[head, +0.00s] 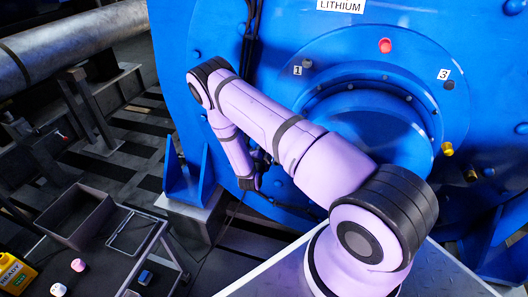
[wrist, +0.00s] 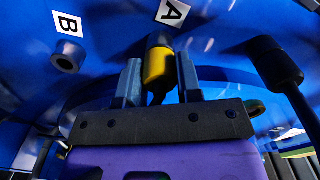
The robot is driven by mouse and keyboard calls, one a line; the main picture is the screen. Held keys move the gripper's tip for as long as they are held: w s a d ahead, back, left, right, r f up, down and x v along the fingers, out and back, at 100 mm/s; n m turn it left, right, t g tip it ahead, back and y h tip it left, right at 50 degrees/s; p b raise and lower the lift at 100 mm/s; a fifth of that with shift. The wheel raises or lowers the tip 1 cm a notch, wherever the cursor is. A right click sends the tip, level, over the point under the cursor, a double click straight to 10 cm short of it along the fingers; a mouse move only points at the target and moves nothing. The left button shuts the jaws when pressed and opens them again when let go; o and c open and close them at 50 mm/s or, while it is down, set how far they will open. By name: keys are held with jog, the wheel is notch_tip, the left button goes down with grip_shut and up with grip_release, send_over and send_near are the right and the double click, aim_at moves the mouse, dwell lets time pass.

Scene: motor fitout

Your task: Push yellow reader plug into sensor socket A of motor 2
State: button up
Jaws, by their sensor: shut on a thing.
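The yellow reader plug (wrist: 158,70) is between the fingers of my gripper (wrist: 158,78), which is shut on it. Its front end meets or lies right under a dark round socket (wrist: 159,40) below the label A (wrist: 172,12). I cannot tell how deep it sits. A dark cable runs back from the plug between the fingers. The blue motor (head: 330,55) fills the head view's middle and right; its number is not readable. In the head view my gripper is mostly hidden behind my arm, by the motor's lower left.
Socket B (wrist: 64,62) is empty, left of the plug. A black connector with a cable (wrist: 272,62) sits at the right. A yellow reader box (head: 15,272) showing READY, an open bin (head: 78,215) and small coloured parts are at lower left. A pipe (head: 60,45) runs upper left.

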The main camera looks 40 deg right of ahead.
jog(key=o, duration=1)
jog(key=v, duration=1)
jog(key=shift+s+a, duration=0.25)
jog(key=shift+a, duration=0.05)
